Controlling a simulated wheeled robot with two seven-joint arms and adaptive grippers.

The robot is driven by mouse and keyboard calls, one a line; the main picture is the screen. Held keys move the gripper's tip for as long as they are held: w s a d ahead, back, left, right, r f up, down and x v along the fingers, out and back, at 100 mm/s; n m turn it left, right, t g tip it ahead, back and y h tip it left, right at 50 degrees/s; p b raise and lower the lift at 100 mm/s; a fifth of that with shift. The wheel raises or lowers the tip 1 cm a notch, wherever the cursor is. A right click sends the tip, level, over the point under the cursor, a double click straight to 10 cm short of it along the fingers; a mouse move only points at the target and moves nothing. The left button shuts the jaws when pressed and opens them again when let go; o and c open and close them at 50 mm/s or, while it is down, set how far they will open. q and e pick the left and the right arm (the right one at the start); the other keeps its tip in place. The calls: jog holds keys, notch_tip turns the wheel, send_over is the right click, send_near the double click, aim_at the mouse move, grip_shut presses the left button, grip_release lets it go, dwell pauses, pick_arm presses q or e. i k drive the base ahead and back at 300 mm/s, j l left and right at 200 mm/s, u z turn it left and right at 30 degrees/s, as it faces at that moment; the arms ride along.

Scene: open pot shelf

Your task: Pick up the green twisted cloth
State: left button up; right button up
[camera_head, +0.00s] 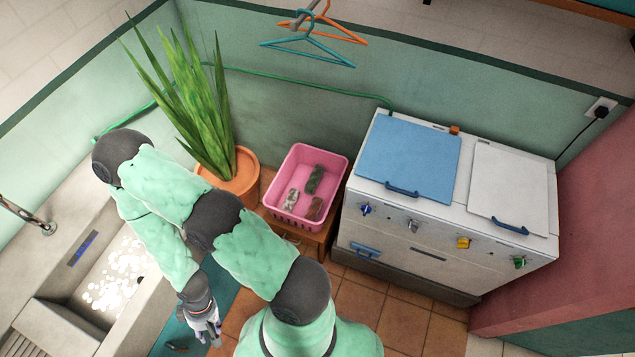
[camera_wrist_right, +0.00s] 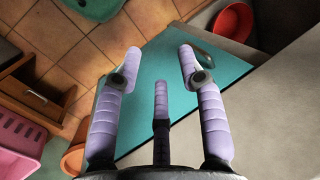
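The green twisted cloth (camera_head: 314,180) is a dark green roll lying in the pink basket (camera_head: 329,158), toward its back. A pale grey twisted cloth (camera_head: 291,199) and a brownish one (camera_head: 315,208) lie nearer the front of the basket. The basket's edge shows there at the lower left (camera_wrist_right: 18,135). My left gripper is not in view.
The basket stands on a wooden stand (camera_head: 312,240). A potted plant (camera_head: 190,110) is left of it, and a white washing machine (camera_head: 450,240) stands close on its right. A stone sink (camera_head: 50,290) is at the left. Hangers (camera_head: 310,47) hang above the basket.

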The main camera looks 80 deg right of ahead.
aim_at(312, 184)
jog(key=z, duration=0.5)
jog(key=i+z, duration=0.1)
jog(key=z, duration=0.4)
jog(key=i+z, duration=0.1)
jog(key=z, duration=0.85)
jog(key=i+z, duration=0.1)
jog(key=z, duration=0.4)
jog(key=j+z, duration=0.1)
jog(key=z, duration=0.4)
jog(key=k, duration=0.45)
jog(key=k+u, duration=0.2)
jog(key=u, duration=1.15)
jog(key=i+l+u, duration=0.1)
jog(key=l+u, duration=0.2)
jog(key=l, duration=0.7)
jog(key=l+u, duration=0.3)
jog(key=l, duration=0.7)
